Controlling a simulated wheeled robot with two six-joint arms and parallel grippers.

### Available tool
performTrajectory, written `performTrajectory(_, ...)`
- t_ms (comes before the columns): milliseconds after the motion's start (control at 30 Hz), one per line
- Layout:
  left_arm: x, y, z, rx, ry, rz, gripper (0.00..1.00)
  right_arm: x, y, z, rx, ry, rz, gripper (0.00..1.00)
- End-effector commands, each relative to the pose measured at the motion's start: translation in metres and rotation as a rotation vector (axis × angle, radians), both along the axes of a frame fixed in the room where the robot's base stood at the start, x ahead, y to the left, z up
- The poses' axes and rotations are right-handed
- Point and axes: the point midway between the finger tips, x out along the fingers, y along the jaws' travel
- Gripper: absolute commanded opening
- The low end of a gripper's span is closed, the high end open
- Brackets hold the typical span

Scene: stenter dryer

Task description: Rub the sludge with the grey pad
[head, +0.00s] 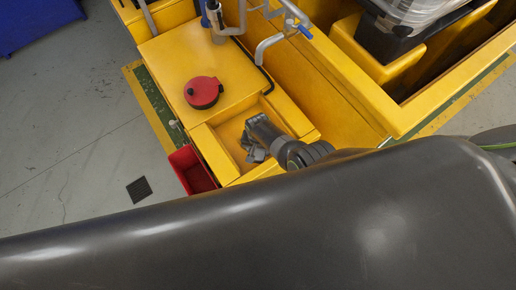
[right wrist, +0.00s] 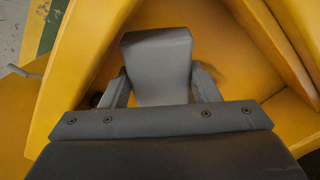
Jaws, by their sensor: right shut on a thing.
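My right gripper (head: 254,152) is down inside the yellow open-topped basin (head: 215,160). In the right wrist view its two fingers (right wrist: 158,88) are shut on the sides of the grey pad (right wrist: 157,62), a thick block with a slanted top. The pad is in the basin, between the yellow walls; I cannot tell whether it touches the floor. A faint brownish patch (right wrist: 212,74) shows just right of the pad and may be the sludge; the pad and gripper hide part of the basin floor. My left gripper is not in view.
A red round lid (head: 203,92) lies on the yellow top behind the basin. A red bin (head: 190,168) stands at its left. Grey pipes with a blue-handled valve (head: 298,27) rise behind. A dark floor grate (head: 139,189) lies at lower left. My dark arm crosses the foreground.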

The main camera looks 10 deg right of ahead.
Motion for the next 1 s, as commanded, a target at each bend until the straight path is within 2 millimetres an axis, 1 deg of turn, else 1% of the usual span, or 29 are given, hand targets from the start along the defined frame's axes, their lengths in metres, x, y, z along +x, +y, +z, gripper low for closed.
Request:
performTrajectory(33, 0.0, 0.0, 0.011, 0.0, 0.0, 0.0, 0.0, -0.005, -0.002, 0.009, -0.004, 0.013, 0.0, 0.19)
performTrajectory(200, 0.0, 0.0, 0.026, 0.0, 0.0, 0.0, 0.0, -0.006, -0.002, 0.024, -0.004, 0.015, 0.0, 0.19)
performTrajectory(600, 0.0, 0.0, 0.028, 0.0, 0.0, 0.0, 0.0, -0.007, -0.002, 0.025, -0.004, 0.017, 0.0, 0.19)
performTrajectory(667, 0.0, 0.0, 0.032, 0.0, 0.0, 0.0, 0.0, -0.007, -0.002, 0.028, -0.005, 0.018, 0.0, 0.19)
performTrajectory(900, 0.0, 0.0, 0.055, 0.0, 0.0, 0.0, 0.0, -0.007, -0.002, 0.052, -0.004, 0.019, 0.0, 0.19)
performTrajectory(1000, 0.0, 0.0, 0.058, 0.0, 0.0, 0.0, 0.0, -0.006, -0.002, 0.056, -0.004, 0.015, 0.0, 0.19)
